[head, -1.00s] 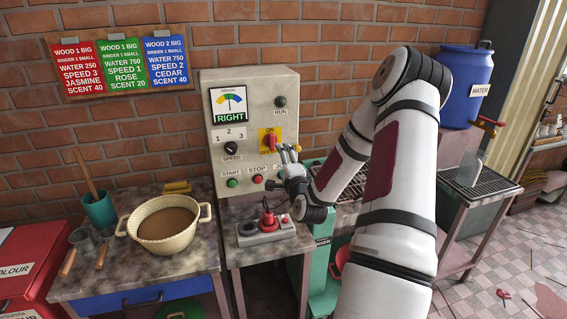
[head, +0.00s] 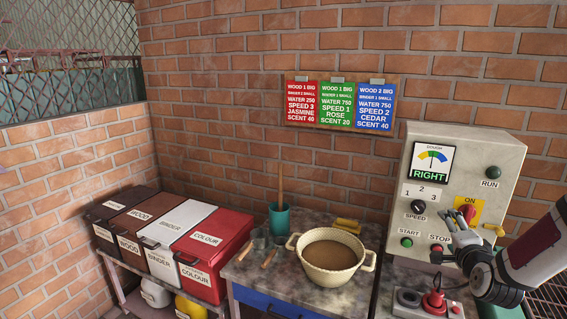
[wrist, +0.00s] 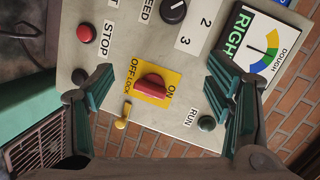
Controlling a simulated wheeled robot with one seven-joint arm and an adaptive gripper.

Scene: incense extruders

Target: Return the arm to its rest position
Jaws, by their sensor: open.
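My gripper (head: 452,240) is in front of the lower right part of the grey control panel (head: 459,155). It is open and empty. In the wrist view the two fingers of my gripper (wrist: 162,92) stand apart on either side of the red switch (wrist: 151,86) on its yellow plate, without visible contact. The switch handle points along the ON mark. The head view shows the red switch (head: 467,212) partly behind my gripper. The dough dial (head: 432,163) reads RIGHT. Most of my arm lies beyond the right edge of the head view.
A joystick box (head: 410,304) stands below the panel. A basket (head: 333,256) of brown dough and a teal cup (head: 279,220) stand on the table to the left. Lidded bins (head: 215,241) stand further left. Recipe cards (head: 337,104) hang on the brick wall.

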